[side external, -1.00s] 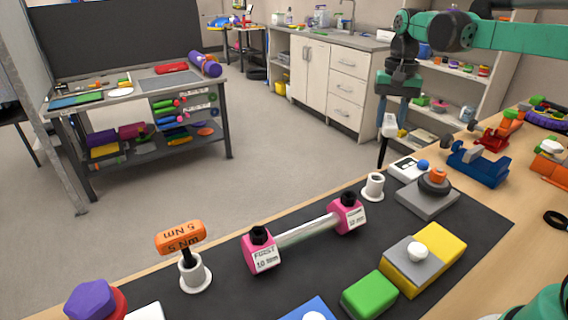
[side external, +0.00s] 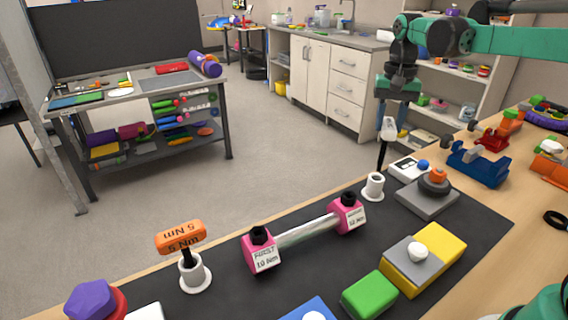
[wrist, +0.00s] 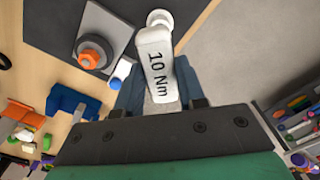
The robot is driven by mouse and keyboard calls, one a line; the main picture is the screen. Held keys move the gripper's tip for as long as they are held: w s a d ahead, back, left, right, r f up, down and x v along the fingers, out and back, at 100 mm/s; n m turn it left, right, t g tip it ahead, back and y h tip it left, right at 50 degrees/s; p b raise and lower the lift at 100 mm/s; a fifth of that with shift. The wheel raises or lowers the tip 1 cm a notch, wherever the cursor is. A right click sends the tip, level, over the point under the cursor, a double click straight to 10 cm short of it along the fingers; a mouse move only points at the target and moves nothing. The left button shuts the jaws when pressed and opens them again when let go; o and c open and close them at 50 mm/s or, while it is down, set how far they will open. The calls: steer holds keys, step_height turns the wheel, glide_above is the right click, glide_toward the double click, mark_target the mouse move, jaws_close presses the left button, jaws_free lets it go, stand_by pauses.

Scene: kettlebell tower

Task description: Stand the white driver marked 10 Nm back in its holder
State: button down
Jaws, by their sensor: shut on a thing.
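The white driver (side external: 389,130) hangs handle up, with its dark shaft pointing down and leaning slightly. In the wrist view, its white handle (wrist: 156,62) reads 10 Nm. My gripper (side external: 391,118) is shut on this handle, with a finger on each side in the wrist view (wrist: 160,92). The white holder (side external: 373,187) is an upright round cup on a flange on the dark mat. The shaft tip is close to the holder's upper right rim; I cannot tell whether it is over the opening. In the wrist view, the holder (wrist: 160,18) shows just beyond the handle.
An orange 5 Nm driver (side external: 181,238) stands in another holder (side external: 195,275). A pink-ended bar (side external: 308,230) lies left of the empty holder. A white box with a blue knob (side external: 410,169) and a grey block with an orange-topped knob (side external: 427,199) stand close on its right.

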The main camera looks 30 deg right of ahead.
mark_target(380, 164)
steer(key=shift+f, duration=0.15)
steer(key=shift+f, duration=2.85)
steer(key=shift+c, duration=1.4)
jaws_free()
steer(key=c, duration=0.3)
steer(key=shift+r, duration=3.45)
